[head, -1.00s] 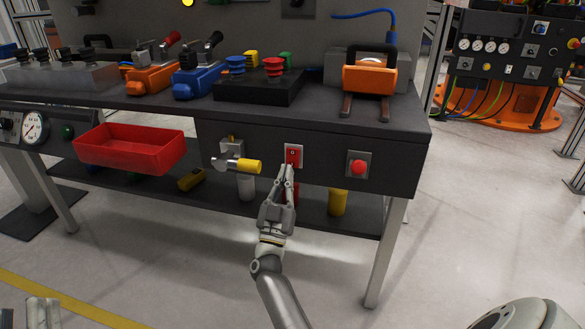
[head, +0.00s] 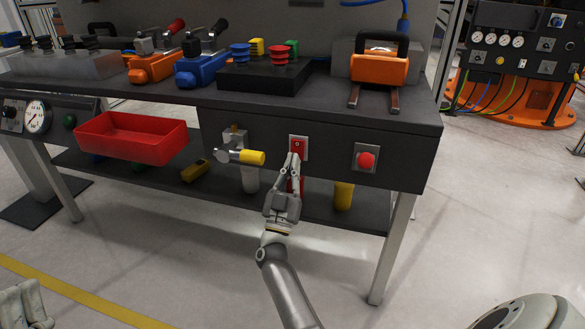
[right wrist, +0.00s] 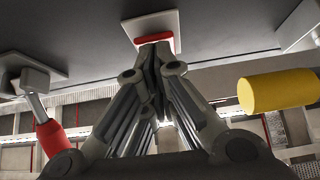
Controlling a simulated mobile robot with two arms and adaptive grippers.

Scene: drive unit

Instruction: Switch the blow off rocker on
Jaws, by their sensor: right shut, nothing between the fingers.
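The red rocker (head: 298,144) sits in a pale plate on the dark front panel of the bench. In the right wrist view its red edge (right wrist: 155,39) shows just beyond my fingertips. My right gripper (head: 294,157) is shut and empty, its tips at the rocker's lower part. They look touching or very close; I cannot tell which. The fingers partly cover the rocker, and its switch position cannot be read. My left gripper (head: 22,303) shows only partly at the lower left edge, away from the bench; its jaw state is unclear.
A valve with a yellow handle (head: 251,157) juts out left of the rocker. A red bin (head: 131,137) hangs further left. The floor before the bench is clear.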

